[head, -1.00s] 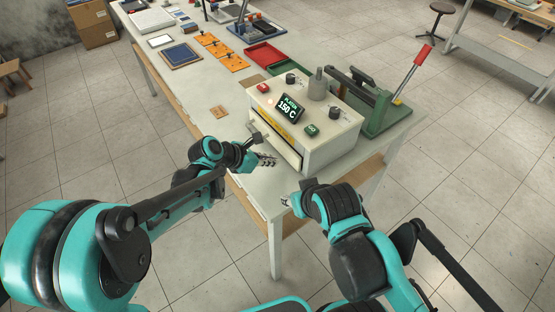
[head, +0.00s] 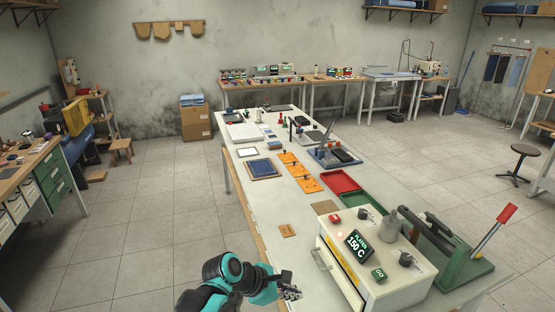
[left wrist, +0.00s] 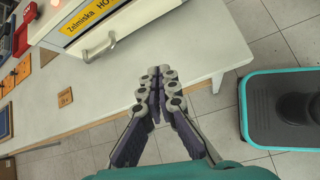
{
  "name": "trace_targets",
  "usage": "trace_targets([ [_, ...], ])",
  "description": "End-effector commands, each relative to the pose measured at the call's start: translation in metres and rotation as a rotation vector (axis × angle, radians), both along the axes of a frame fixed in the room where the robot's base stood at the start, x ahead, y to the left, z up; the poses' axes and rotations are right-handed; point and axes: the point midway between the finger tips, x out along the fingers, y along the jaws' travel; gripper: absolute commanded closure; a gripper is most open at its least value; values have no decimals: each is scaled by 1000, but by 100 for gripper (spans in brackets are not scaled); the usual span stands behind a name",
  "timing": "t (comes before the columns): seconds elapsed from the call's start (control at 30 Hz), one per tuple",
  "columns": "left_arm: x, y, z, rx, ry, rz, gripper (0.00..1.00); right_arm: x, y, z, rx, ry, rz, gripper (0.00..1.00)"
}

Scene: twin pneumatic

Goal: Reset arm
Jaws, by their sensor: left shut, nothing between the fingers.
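My left gripper (head: 290,293) is at the bottom middle of the head view, close to the table's near left edge and left of the white heater box. In the left wrist view its fingers (left wrist: 158,88) are together with nothing between them, near the edge of the white table (left wrist: 125,72). My right gripper is not in the head view. The white heater box (head: 335,262) has a display reading 150 C and a handle on its front. That handle (left wrist: 98,46) also shows in the left wrist view, apart from my fingers.
A green lever press (head: 452,258) with a red handle stands right of the heater box. A red tray (head: 340,181), orange plates (head: 298,170) and a blue panel (head: 262,168) lie farther back on the table. A stool (head: 523,152) stands at right. The floor at left is open.

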Motion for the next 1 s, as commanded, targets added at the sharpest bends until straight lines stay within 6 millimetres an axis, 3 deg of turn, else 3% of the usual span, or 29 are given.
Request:
trace_targets([
  [0.3, -73, 132, 17, 666, -563, -570, 100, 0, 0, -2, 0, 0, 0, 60],
  [0.5, -118, 196, 13, 1056, -730, -995, 100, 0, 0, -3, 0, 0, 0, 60],
  [0.7, -139, 225, 8, 1241, -769, -1243, 100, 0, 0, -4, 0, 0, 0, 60],
  [1.0, -141, 229, 8, 1266, -774, -1283, 100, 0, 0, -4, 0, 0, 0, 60],
])
